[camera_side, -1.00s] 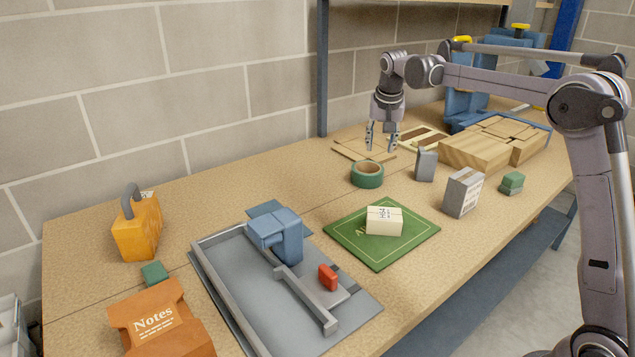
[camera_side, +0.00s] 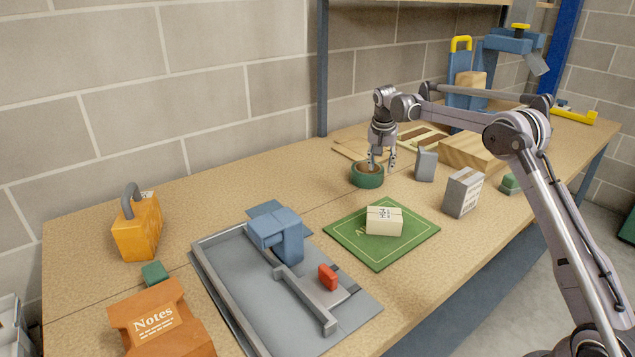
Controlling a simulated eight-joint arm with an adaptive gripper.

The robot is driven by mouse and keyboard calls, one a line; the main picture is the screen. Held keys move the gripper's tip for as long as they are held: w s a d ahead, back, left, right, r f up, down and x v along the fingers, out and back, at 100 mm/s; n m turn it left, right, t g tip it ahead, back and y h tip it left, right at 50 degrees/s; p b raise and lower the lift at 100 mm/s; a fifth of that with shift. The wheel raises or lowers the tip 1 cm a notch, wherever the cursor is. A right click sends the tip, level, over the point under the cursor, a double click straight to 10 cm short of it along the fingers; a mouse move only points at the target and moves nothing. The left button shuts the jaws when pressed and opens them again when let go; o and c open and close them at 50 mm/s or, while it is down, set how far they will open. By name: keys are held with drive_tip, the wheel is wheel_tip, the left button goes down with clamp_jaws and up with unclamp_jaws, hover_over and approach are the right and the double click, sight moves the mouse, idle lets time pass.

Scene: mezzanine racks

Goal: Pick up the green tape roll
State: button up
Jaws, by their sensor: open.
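The green tape roll (camera_side: 366,181) lies flat on the wooden bench, a little behind the green mat. My gripper (camera_side: 382,163) is open and points down at the roll. Its left finger overlaps the roll's opening in the picture, and its right finger shows beside the roll's right rim. I cannot tell whether the fingers touch the roll. The gripper hides part of the roll's upper right side.
A grey block (camera_side: 426,165) stands close right of my gripper. A grey box (camera_side: 463,193) stands farther right. A cream box (camera_side: 384,220) sits on the green mat (camera_side: 378,255). A grey tray (camera_side: 222,290) with a blue clamp lies front left. Bench left of the roll is clear.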

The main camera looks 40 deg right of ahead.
sight(381, 170)
drive_tip(key=x, duration=0.5)
drive_tip(key=shift+w+d+r, duration=0.1)
drive_tip(key=shift+d, duration=0.25)
clamp_jaws()
